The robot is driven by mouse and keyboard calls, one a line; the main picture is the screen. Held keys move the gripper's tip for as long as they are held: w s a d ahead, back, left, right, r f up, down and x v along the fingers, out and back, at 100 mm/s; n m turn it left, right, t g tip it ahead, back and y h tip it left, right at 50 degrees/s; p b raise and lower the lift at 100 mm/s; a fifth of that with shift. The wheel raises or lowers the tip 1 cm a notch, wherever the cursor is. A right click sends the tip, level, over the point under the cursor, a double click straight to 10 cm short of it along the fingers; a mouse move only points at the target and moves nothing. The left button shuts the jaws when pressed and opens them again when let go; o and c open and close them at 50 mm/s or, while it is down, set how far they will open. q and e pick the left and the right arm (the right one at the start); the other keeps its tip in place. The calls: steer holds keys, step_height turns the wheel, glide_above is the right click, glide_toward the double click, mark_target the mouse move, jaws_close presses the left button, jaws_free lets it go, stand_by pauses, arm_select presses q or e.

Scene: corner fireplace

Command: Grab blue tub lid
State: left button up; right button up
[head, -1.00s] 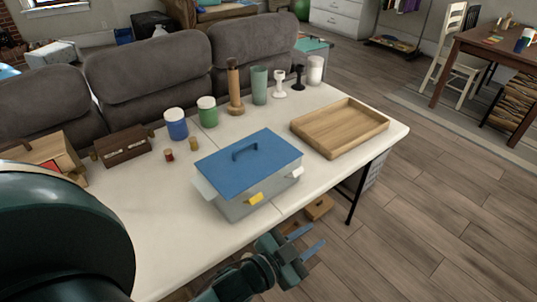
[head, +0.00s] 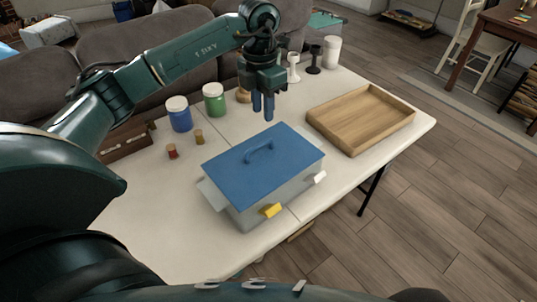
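The blue tub lid (head: 285,144), flat with an arched handle (head: 259,152) on top, rests on the grey tub (head: 262,202) on the white table. The tub has a yellow latch (head: 271,210) and a white latch (head: 320,177) on its near side. My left gripper (head: 263,115) points downward above the table, behind the lid's far edge in the head view. Its two blue fingers show a small gap with nothing between them. It is apart from the lid and handle. My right gripper is out of view.
A wooden tray (head: 345,139) lies right of the tub. A blue jar (head: 180,119), a green jar (head: 214,104) and small red (head: 172,151) and amber (head: 199,137) pieces stand behind left. A grey sofa (head: 150,60) stands behind the table.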

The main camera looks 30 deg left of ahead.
arm_select(q)
glide_above(259, 146)
steer(key=f, duration=0.4)
steer(key=w+f+p, duration=0.1)
steer(key=f, duration=0.2)
steer(key=shift+f, duration=0.1)
steer(key=f, duration=0.1)
steer(key=f+p, duration=0.1)
steer(key=f, duration=0.2)
steer(key=shift+s+a+f, duration=0.15)
steer(key=shift+s+f, duration=0.2)
steer(key=shift+s, duration=0.05)
steer(key=shift+f, duration=0.4)
jaws_close()
